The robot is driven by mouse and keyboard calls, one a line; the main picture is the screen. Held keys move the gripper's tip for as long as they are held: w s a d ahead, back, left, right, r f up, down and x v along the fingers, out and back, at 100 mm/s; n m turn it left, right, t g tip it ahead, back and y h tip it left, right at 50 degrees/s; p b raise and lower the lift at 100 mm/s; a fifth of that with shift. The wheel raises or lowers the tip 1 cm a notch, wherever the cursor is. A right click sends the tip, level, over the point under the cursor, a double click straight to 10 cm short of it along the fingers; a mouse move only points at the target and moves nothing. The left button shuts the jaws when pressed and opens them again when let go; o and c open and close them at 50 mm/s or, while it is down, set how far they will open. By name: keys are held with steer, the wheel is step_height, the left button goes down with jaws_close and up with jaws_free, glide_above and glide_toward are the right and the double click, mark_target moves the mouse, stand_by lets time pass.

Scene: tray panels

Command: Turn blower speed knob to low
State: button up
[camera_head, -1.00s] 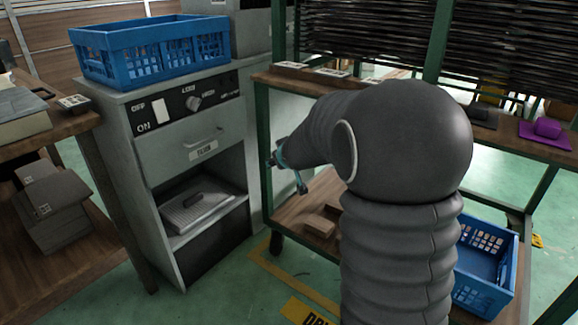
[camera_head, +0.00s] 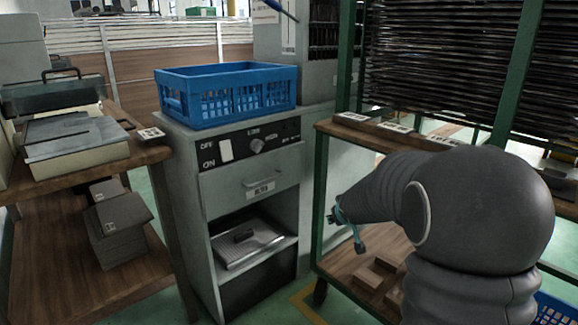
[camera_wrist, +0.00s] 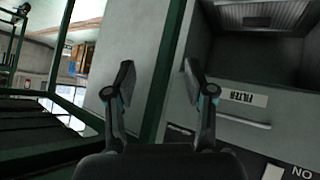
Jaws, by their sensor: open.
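The blower speed knob (camera_head: 257,145) is a small grey knob on the black control panel (camera_head: 228,150) of the grey cabinet. The labels LOW and HIGH stand above and to the right of it. Its pointer direction is too small to tell. My gripper (camera_head: 346,230) is right of the cabinet and lower than the knob, apart from it. In the wrist view my gripper (camera_wrist: 158,78) has its two fingers spread and empty.
A blue crate (camera_head: 226,101) sits on top of the cabinet. Left of the panel is a white switch (camera_head: 225,150) marked OFF and ON. A drawer handle (camera_head: 263,181) sticks out below. A green-framed rack (camera_head: 318,195) stands close right of the cabinet. A wooden bench (camera_head: 100,165) stands left.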

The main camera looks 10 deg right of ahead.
steer(key=w+a+r+n+t+y, duration=0.2)
steer(key=w+a+r+n, duration=0.1)
steer(key=w, duration=0.2)
steer(key=n+t+y+p, duration=0.1)
steer(key=n+t+y, duration=0.2)
steer(key=n+y, duration=0.75)
glide_toward(260, 147)
steer(key=shift+h, duration=0.35)
steer(key=p+x, duration=0.2)
steer(key=x, duration=0.8)
steer(key=shift+s+a+r, duration=0.15)
steer(key=shift+s+r, duration=0.05)
steer(key=shift+n, duration=0.25)
steer(key=c, duration=0.9)
